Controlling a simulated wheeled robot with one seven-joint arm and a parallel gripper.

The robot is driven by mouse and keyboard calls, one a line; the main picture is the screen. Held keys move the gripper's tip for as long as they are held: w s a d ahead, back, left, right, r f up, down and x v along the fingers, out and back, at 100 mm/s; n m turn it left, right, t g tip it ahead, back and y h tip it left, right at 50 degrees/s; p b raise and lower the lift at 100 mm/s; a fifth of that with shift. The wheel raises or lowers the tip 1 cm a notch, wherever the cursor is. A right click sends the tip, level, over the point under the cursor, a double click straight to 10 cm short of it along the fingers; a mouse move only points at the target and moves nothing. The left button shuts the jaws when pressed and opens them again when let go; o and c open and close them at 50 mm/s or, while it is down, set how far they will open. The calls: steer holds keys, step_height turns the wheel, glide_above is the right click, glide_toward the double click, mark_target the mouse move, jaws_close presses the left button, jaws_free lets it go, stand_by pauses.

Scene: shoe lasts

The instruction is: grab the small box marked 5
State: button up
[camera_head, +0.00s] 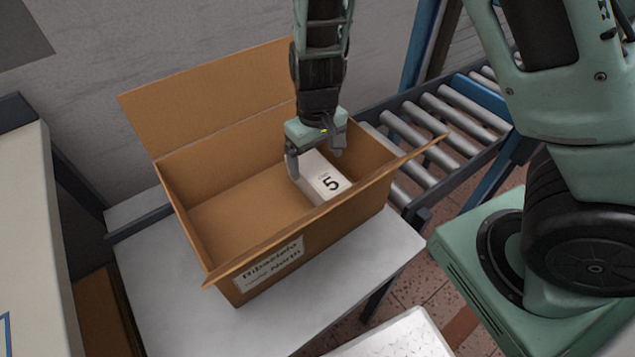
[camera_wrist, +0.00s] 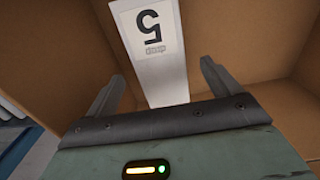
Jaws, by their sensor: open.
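The small white box marked 5 (camera_head: 322,181) stands inside the open cardboard box (camera_head: 228,262), toward its right side. In the wrist view, the small box (camera_wrist: 152,50) shows its 5 upside down and lies between and beyond the two fingers. My gripper (camera_head: 314,166) reaches down into the cardboard box. One finger is to the left of the small box and the other is behind its upper right. In the wrist view, my gripper (camera_wrist: 160,92) is open, with a visible gap between each finger and the small box. The small box's lower part is hidden in the head view.
The cardboard box has raised flaps and walls around my gripper, and rests on a light table (camera_head: 185,318). A roller conveyor (camera_head: 440,120) runs behind at the right. The left part of the cardboard box's floor is empty.

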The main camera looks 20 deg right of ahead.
mark_target(318, 170)
step_height(318, 170, down, 7)
steer(key=shift+s+r+b, duration=0.15)
steer(key=shift+b, duration=0.6)
steer(key=c, duration=1.2)
